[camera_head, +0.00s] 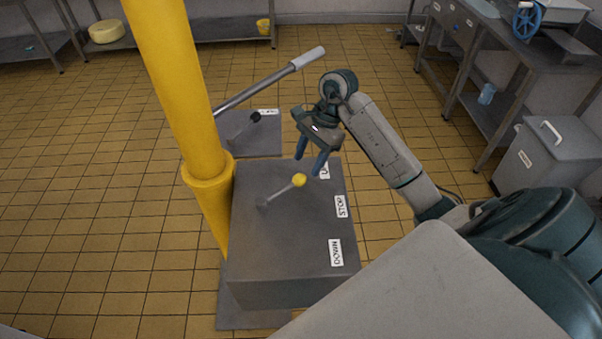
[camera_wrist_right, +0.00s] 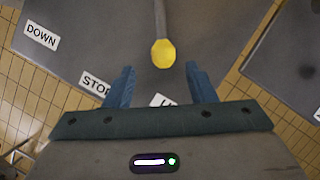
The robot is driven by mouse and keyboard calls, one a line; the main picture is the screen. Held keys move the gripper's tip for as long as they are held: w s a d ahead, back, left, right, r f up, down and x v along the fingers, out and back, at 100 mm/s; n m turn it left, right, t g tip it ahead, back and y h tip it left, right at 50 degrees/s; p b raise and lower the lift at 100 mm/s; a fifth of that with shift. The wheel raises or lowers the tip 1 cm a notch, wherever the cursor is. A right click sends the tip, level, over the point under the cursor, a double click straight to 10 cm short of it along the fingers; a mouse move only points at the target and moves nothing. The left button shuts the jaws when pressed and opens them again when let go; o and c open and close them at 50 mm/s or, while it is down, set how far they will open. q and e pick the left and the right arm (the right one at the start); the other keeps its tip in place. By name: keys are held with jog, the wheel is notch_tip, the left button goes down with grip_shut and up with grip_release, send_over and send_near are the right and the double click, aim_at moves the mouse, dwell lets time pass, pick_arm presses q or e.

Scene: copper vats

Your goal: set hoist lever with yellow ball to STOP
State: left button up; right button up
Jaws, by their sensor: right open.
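The hoist lever is a thin grey rod with a yellow ball (camera_head: 299,180) at its end, on top of a grey box (camera_head: 290,240). It tilts toward the UP label (camera_head: 324,170), which is partly hidden by my gripper. The STOP label (camera_head: 341,206) and DOWN label (camera_head: 335,252) lie along the box's right edge. My right gripper (camera_head: 309,166) is open, just beyond the ball. In the right wrist view the ball (camera_wrist_right: 162,53) is ahead of and between the open fingers (camera_wrist_right: 160,85), apart from them. My left gripper is not in view.
A yellow post (camera_head: 183,90) stands at the box's left. Behind the box is a second grey box (camera_head: 262,140) with a black-knobbed lever (camera_head: 255,117), and a long light-handled bar (camera_head: 307,58) reaches above it. Steel tables (camera_head: 510,60) and a lidded bin (camera_head: 550,160) stand at right.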

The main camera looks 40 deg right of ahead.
aim_at(301, 175)
jog(key=b+x, duration=0.1)
jog(key=x, duration=0.3)
jog(key=shift+w+d, duration=0.15)
jog(key=shift+w, duration=0.05)
jog(key=shift+b+x, duration=0.6)
jog(key=shift+x, duration=0.35)
jog(key=shift+c, duration=1)
jog(key=c, duration=0.7)
grip_shut()
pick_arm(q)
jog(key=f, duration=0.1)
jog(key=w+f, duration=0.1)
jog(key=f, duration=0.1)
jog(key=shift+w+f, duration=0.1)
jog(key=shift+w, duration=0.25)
